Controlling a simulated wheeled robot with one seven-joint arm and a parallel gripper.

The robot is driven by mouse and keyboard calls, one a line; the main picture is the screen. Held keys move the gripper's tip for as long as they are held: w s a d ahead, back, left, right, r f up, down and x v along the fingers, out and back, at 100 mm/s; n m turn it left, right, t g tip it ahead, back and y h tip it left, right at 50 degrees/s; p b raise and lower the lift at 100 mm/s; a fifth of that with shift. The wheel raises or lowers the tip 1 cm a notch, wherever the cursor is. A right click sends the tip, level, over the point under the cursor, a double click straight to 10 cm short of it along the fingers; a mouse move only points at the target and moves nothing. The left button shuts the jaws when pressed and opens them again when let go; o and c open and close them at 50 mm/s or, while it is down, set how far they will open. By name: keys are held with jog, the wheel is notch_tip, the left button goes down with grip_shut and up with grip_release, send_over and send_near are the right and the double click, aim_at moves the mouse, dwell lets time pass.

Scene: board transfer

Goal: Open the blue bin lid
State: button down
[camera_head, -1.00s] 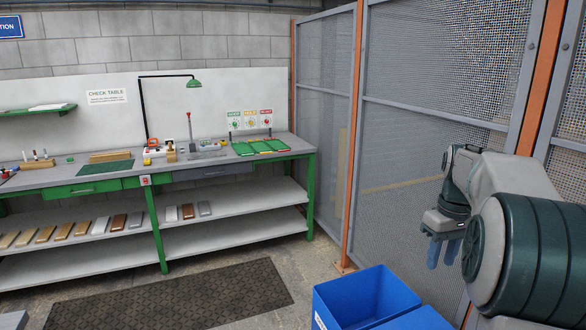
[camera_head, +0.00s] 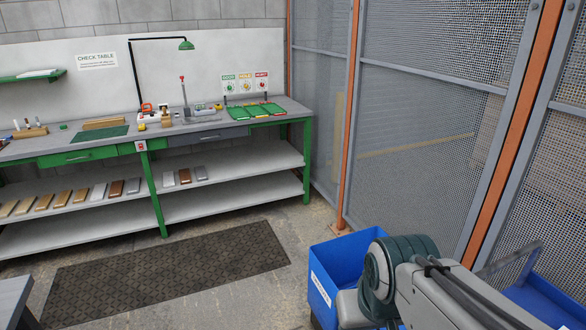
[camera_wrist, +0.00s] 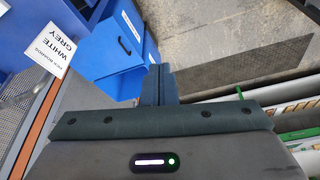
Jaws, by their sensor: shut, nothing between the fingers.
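A blue bin (camera_head: 322,270) with a white label on its front stands at the lower right in the head view. My arm hides much of its top and right side. In the wrist view, a blue bin (camera_wrist: 118,55) with a dark slot in its face shows at the upper left. My gripper (camera_wrist: 158,68) is shut and empty, with its fingers seen end-on beside this blue surface. I cannot tell whether they touch it. The gripper is hidden behind my arm in the head view. I cannot make out the lid clearly.
More blue plastic (camera_head: 545,300) shows at the right edge. A mesh fence (camera_head: 430,150) with orange posts stands behind the bins. A green-legged workbench (camera_head: 230,128) stands at the back, with a dark floor mat (camera_head: 165,282) in front. A sign (camera_wrist: 58,42) reads "WHITE GREY".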

jog(key=w+d+f+n+g+h+b, duration=0.25)
jog(key=w+f+n+h+b, duration=0.35)
jog(key=f, duration=0.7)
jog(key=w+d+f+n+g+h+b, duration=0.1)
jog(key=w+d+f+n+h+b, duration=0.25)
jog(key=w+f+b, duration=0.8)
jog(key=w+d+f+n+g+h+b, duration=0.2)
jog(key=w+d+f+n+h+b, duration=0.3)
jog(key=f, duration=1.1)
jog(key=w+a+f+n+t+h+b, duration=0.2)
jog(key=w+f+n+t+b, duration=0.15)
jog(key=f, duration=0.35)
jog(key=w+a+f+n+t+h+b, duration=0.2)
jog(key=f+n+t+h+b, duration=0.15)
jog(key=f, duration=0.35)
jog(key=w+d+r+t, duration=0.1)
jog(key=w+d+r, duration=0.1)
jog(key=d, duration=0.7)
jog(key=shift+w+y+b, duration=0.3)
jog(key=shift+w+y, duration=0.1)
jog(key=shift+w, duration=0.25)
jog(key=shift+r, duration=0.25)
